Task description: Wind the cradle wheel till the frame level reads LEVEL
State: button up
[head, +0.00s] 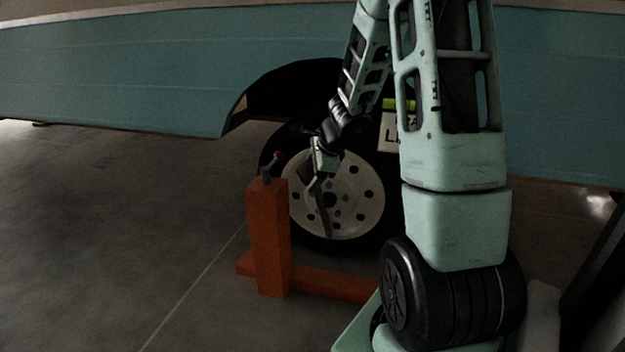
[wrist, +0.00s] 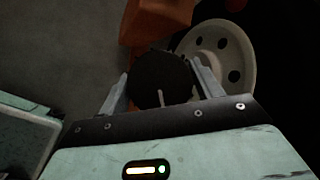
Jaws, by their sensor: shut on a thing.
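The orange cradle stand (head: 268,238) stands on the floor in front of the camper's road wheel (head: 345,205). In the wrist view, a dark round disc (wrist: 160,80), which looks like the cradle wheel, sits between my two fingers. My gripper (wrist: 160,88) is shut on it, one finger at each side. In the head view my gripper (head: 320,190) is just right of the post, in front of the rim. A yellow-green bar (head: 404,104) above a white sign (head: 390,132), probably the frame level, is partly hidden by my arm; its reading cannot be made out.
The low orange foot (head: 330,284) runs right along the floor. The teal camper side (head: 110,75) overhangs the dark wheel arch. Open floor (head: 100,230) lies to the left.

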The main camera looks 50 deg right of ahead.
jog(key=shift+d, duration=0.1)
dwell(0.3)
jog(key=o, duration=1)
jog(key=p+v, duration=0.9)
jog(key=v, duration=0.8)
jog(key=shift+s+r+p, duration=0.2)
jog(key=shift+p, duration=0.2)
